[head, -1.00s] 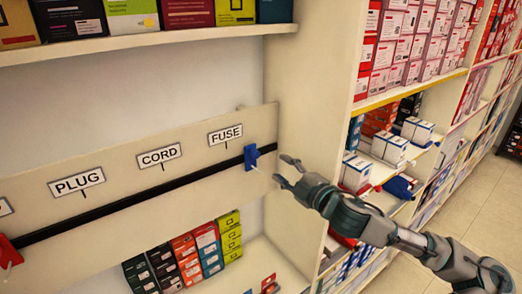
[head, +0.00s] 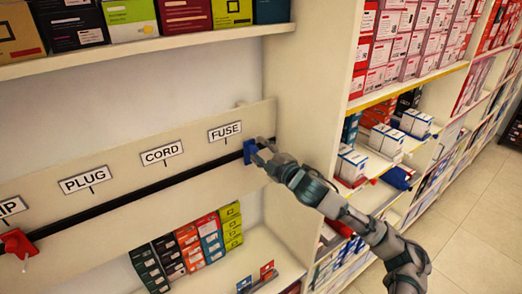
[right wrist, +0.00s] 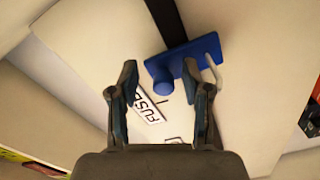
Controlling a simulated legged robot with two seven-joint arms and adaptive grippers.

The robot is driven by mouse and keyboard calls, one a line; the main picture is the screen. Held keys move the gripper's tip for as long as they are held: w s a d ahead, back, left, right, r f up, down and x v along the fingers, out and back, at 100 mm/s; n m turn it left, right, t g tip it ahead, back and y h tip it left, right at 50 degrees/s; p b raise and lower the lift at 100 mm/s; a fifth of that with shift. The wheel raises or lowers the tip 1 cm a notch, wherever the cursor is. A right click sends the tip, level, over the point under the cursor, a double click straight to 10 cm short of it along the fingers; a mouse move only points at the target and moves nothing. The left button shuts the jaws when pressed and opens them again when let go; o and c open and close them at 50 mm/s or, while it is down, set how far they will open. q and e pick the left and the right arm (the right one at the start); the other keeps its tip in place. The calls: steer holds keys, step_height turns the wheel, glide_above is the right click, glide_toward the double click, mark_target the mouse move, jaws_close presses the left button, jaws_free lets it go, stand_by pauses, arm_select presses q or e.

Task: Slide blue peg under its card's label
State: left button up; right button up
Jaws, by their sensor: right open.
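The blue peg (head: 249,151) sits on the black rail (head: 150,187), near its right end and just right of below the FUSE label (head: 225,132). In the right wrist view the blue peg (right wrist: 198,58) shows a flat plate, a round knob and a pale hook. My right gripper (head: 262,150) is at the peg. Its fingers (right wrist: 160,80) are open, with the knob between them; I cannot tell if they touch it. A blue card (head: 245,283) and a red card (head: 267,268) stand on the lower shelf; their print is too small to read. My left gripper is out of view.
A red peg (head: 17,242) sits on the rail at the far left. CORD (head: 162,153), PLUG (head: 85,180) and a partly cut-off label (head: 10,206) are on the board. An upright shelf panel (head: 305,90) stands close right of the gripper. Boxes stand below the rail.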

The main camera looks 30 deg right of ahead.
mark_target(246, 147)
steer(key=shift+d, duration=0.15)
steer(key=shift+c, duration=0.2)
steer(key=shift+w+a, duration=0.25)
steer(key=shift+a, duration=0.45)
steer(key=c, duration=0.8)
steer(key=shift+a+r, duration=0.2)
steer(key=shift+a, duration=0.35)
jaws_close()
steer(key=shift+a+p, duration=0.35)
steer(key=shift+a, duration=0.05)
steer(key=a, duration=0.1)
steer(key=a+p, duration=0.1)
steer(key=a, duration=0.1)
steer(key=a+p, duration=0.1)
steer(key=shift+s+a+f, duration=0.1)
steer(key=shift+s+a, duration=0.05)
steer(key=shift+s, duration=0.1)
steer(key=shift+a, duration=0.6)
steer(key=o, duration=0.8)
jaws_free()
steer(key=shift+a, duration=0.1)
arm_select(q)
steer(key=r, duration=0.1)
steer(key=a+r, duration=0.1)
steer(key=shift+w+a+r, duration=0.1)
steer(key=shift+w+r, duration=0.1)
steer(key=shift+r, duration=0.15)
arm_select(e)
steer(key=shift+o, duration=0.2)
